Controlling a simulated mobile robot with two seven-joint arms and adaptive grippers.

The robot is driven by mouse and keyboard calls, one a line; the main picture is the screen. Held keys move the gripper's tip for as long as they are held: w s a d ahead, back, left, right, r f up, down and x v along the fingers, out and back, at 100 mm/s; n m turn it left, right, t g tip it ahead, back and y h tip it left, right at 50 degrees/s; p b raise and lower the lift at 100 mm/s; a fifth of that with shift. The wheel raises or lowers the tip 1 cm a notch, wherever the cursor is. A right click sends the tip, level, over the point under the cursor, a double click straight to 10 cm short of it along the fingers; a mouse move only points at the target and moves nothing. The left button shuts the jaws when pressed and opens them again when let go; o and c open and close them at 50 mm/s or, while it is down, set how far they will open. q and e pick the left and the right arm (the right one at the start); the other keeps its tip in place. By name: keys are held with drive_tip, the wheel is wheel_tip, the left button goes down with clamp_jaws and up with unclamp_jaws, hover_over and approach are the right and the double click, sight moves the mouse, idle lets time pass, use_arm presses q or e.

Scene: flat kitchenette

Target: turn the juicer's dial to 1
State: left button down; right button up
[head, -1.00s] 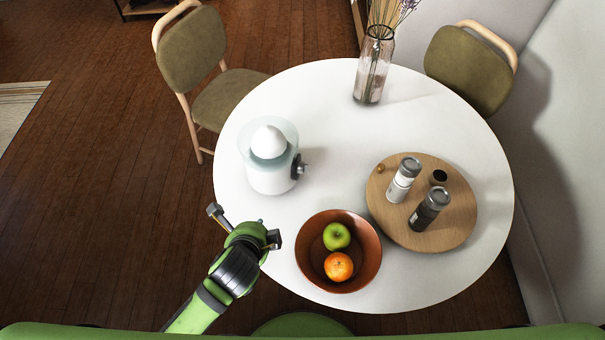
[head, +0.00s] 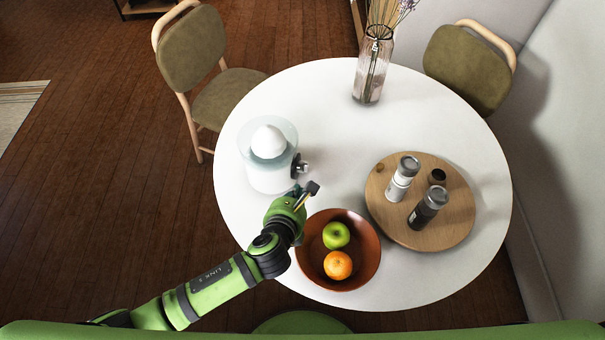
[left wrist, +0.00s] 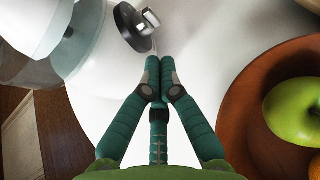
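The white juicer (head: 270,178) stands on the left part of the round table, with a clear bowl and white cone on top. Its dial (head: 299,166), a dark disc with a metallic knob, is on its right side; the dial (left wrist: 137,27) also shows at the top of the left wrist view. I cannot read any marks on it. My left gripper (head: 305,190) is just in front of the dial, between juicer and bowl. In the left wrist view the fingers (left wrist: 160,68) are together and empty, their tips close below the knob; I cannot tell whether they touch it. My right gripper is out of view.
A brown bowl (head: 308,262) with a green apple (head: 336,235) and an orange (head: 338,265) sits close right of my left gripper. A wooden tray (head: 388,225) with shakers is farther right. A glass vase (head: 368,75) stands at the back. The table's middle (head: 345,140) is clear.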

sight(306, 168)
use_arm(q)
drive_tip(key=w, duration=0.2)
drive_tip(key=w+d, duration=0.1)
drive_tip(key=w, duration=0.1)
drive_tip(key=w+f, duration=0.1)
drive_tip(key=w, duration=0.1)
drive_tip(key=shift+d+f, duration=0.1)
drive_tip(key=shift+d, duration=0.15)
drive_tip(key=shift+s, duration=0.1)
drive_tip(key=shift+w+p, duration=0.2)
drive_tip(key=shift+p, duration=0.35)
